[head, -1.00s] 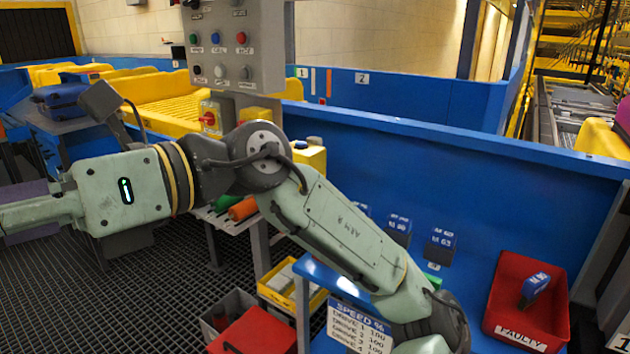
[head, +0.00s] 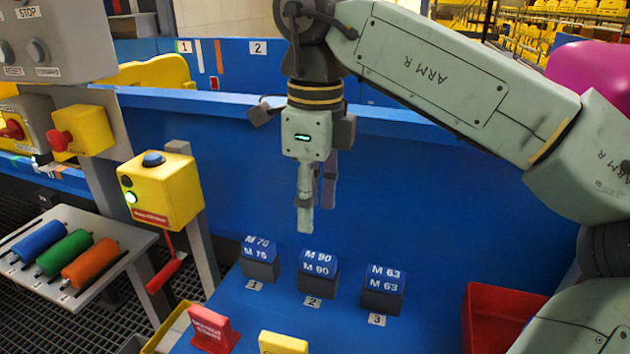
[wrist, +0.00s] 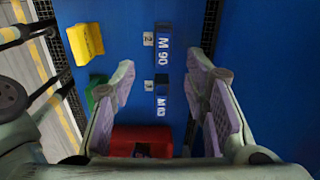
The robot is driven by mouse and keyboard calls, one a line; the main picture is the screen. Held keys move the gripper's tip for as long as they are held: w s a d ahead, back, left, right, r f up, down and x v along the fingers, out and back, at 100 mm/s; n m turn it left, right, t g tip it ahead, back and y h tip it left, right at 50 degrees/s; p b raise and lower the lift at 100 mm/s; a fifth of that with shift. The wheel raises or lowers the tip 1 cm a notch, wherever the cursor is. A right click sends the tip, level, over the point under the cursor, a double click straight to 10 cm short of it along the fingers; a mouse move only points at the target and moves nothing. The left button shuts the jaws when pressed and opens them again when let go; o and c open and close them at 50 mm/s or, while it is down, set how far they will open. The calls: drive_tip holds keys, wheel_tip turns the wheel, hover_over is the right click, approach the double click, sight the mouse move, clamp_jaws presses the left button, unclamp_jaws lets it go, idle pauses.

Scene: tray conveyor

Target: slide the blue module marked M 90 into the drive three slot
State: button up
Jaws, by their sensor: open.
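The blue-topped module marked M 90 (head: 318,268) stands upright behind the number 2 plate on the blue bench. It also shows in the wrist view (wrist: 163,48). I cannot identify a drive three slot.
A red bin (head: 490,312) stands at the right, partly hidden by my arm. A red sign (head: 212,328) and a yellow one (head: 283,343) stand on the front of the bench. A yellow button box (head: 172,190) with a green light stands left. A blue wall (head: 420,190) rises behind.

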sight(318, 256)
drive_tip(key=shift+w+d+f, duration=0.15)
drive_tip(key=shift+d+f, duration=0.25)
drive_tip(key=shift+d, duration=0.1)
wheel_tip(318, 256, down, 10)
drive_tip(key=shift+a+r, duration=0.1)
clamp_jaws()
idle(0.5)
drive_tip(key=shift+r, duration=0.15)
drive_tip(key=shift+r+p, duration=1.9)
drive_tip(key=shift+r, duration=0.6)
